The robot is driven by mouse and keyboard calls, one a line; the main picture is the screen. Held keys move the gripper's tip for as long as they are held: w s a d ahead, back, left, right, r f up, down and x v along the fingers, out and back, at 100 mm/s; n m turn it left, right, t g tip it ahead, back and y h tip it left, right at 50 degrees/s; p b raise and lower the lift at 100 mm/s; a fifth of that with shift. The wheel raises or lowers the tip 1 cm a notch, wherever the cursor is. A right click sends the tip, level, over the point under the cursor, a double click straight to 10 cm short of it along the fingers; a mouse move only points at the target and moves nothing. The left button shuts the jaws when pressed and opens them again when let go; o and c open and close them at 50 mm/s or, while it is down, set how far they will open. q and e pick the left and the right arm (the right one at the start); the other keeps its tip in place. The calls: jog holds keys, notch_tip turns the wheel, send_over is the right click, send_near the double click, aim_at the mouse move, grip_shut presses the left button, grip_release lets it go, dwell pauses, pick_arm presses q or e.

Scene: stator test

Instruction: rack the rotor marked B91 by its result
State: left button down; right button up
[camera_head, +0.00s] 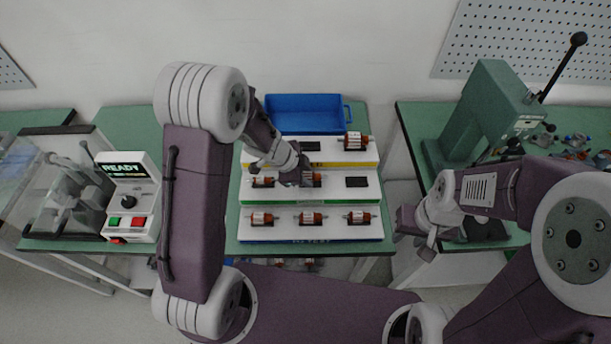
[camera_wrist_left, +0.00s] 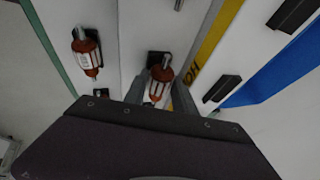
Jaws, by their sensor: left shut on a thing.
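My left gripper (camera_head: 302,178) reaches over the middle tier of the stepped white rack (camera_head: 373,196). It is shut on a rotor (camera_wrist_left: 158,82) with a copper-red body and white label, which shows between the fingers by a dark slot in the left wrist view. I cannot tell whether it is clear of its seat. Another rotor (camera_head: 262,182) lies left on the middle tier. A rotor (camera_head: 354,141) sits at the right of the top tier. The bottom tier holds three rotors (camera_head: 262,218). The B91 mark is not readable. My right gripper (camera_head: 417,228) hangs right of the rack; its jaws are unclear.
A blue bin (camera_head: 303,113) stands behind the rack. A tester box (camera_head: 130,195) showing READY is on the left with a clear-covered fixture. A green lever press (camera_head: 487,110) stands on the right bench. Empty dark slots (camera_head: 357,182) show on the middle and top tiers.

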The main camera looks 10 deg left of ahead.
pick_arm(q)
jog(key=c, duration=0.9)
grip_release()
jog(key=shift+s+f, duration=0.55)
jog(key=shift+f, duration=0.2)
jog(key=shift+c, duration=0.2)
jog(key=r+p, duration=0.1)
jog(key=a+r+p, duration=0.1)
jog(key=r, duration=0.1)
jog(key=r+p, duration=0.1)
jog(key=r, duration=0.1)
jog(key=shift+a+r, duration=0.15)
jog(key=shift+a, duration=0.15)
jog(key=p+v, duration=0.2)
jog(key=v, duration=0.2)
jog(key=shift+s+r, duration=0.3)
pick_arm(e)
jog(key=r, duration=0.2)
jog(key=w+r, duration=0.1)
jog(key=r, duration=0.1)
jog(key=shift+r, duration=0.35)
pick_arm(q)
jog(key=shift+s, duration=0.1)
pick_arm(e)
jog(key=shift+s, duration=0.15)
